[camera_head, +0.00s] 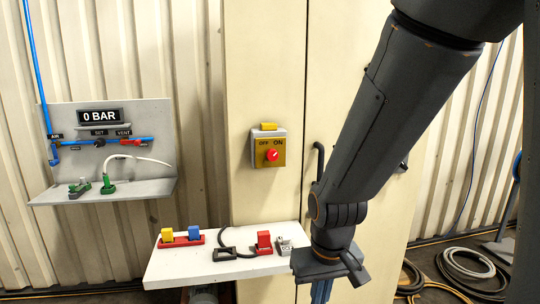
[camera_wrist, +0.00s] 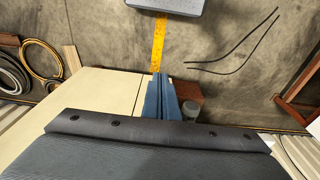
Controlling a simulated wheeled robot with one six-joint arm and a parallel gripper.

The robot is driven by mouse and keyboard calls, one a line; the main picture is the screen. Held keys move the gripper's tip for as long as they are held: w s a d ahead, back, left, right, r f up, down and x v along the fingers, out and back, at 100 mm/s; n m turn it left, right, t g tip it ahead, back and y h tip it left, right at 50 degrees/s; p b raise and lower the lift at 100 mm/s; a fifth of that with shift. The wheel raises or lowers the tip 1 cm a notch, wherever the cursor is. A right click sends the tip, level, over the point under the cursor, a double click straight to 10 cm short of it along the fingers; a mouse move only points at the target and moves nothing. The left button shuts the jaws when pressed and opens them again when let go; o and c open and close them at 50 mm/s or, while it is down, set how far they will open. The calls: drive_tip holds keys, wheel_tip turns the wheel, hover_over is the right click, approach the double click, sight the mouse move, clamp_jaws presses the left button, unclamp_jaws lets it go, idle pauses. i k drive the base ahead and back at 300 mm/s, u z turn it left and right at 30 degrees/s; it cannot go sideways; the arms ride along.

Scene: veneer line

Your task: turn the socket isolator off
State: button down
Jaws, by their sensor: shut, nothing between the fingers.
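A rotary isolator switch (camera_head: 268,147) is fixed on the cream cabinet front near the middle of the head view. It has a yellow plate marked OFF at left and ON at right, a red knob (camera_head: 272,155) and a yellow piece on top. The knob's exact pointing is too small to tell. My gripper (camera_head: 322,291) hangs pointing down at the lower right of the switch, well apart from it, with its tips cut by the frame edge. In the wrist view its blue fingers (camera_wrist: 160,88) are together and empty. The switch does not show in the wrist view.
A white shelf (camera_head: 190,268) below the switch bears a red holder with yellow and blue blocks, a red plug and a grey fitting. A grey panel (camera_head: 150,114) reading 0 BAR stands left. Coiled hoses (camera_head: 465,264) lie right. Space before the switch looks clear.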

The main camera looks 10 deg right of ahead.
sight(272, 154)
drive_tip(key=u, duration=0.55)
drive_tip(key=k, duration=1.25)
drive_tip(key=u, duration=1.2)
drive_tip(key=i, duration=1.1)
drive_tip(key=z, duration=0.7)
drive_tip(key=i, duration=0.6)
drive_tip(key=z, duration=0.6)
